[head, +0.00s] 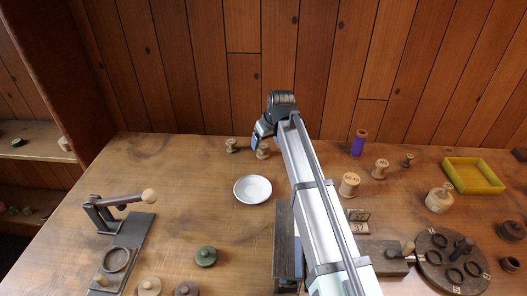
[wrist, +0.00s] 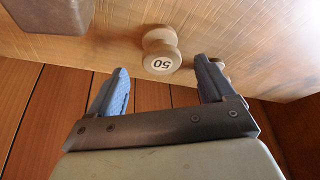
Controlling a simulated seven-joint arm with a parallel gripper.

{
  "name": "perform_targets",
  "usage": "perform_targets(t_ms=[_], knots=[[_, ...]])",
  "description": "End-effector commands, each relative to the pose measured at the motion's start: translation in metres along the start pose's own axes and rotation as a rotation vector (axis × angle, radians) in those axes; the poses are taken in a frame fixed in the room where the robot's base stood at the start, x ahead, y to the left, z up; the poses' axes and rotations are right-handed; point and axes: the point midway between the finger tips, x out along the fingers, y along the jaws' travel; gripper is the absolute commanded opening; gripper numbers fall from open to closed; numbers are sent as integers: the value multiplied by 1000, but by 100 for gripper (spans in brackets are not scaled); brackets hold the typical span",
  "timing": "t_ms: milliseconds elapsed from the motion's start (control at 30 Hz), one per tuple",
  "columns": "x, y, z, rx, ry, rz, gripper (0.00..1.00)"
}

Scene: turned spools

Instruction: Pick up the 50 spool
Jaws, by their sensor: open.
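The 50 spool (wrist: 160,50) is a pale turned wooden spool with a white label reading 50, upside down in the wrist view. It stands on the table near the back wall, just beyond the gap between my fingertips. In the head view it appears to be the small spool (head: 263,152) partly hidden beside my gripper; its label is not readable there. My gripper (wrist: 161,66) is open and empty, with one blue-grey finger to each side of the spool's line. In the head view my gripper (head: 257,138) is near the back edge.
Another small spool (head: 231,145) stands close on the left, partly behind a finger in the wrist view. A white dish (head: 253,190) lies in front. A purple spool (head: 358,143), wooden spools and a yellow tray (head: 474,176) are to the right. The wooden wall is close behind.

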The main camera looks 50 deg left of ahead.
Motion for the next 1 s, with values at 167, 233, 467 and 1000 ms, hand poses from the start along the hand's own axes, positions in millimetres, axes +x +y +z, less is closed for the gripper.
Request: perform_targets(t_ms=[167,233,467,1000], knots=[[17,-1,1,0,-1,0,82],[26,-2,2,0,-2,-1,82],[49,-2,2,0,0,0,82],[50,-2,2,0,0,0,51]])
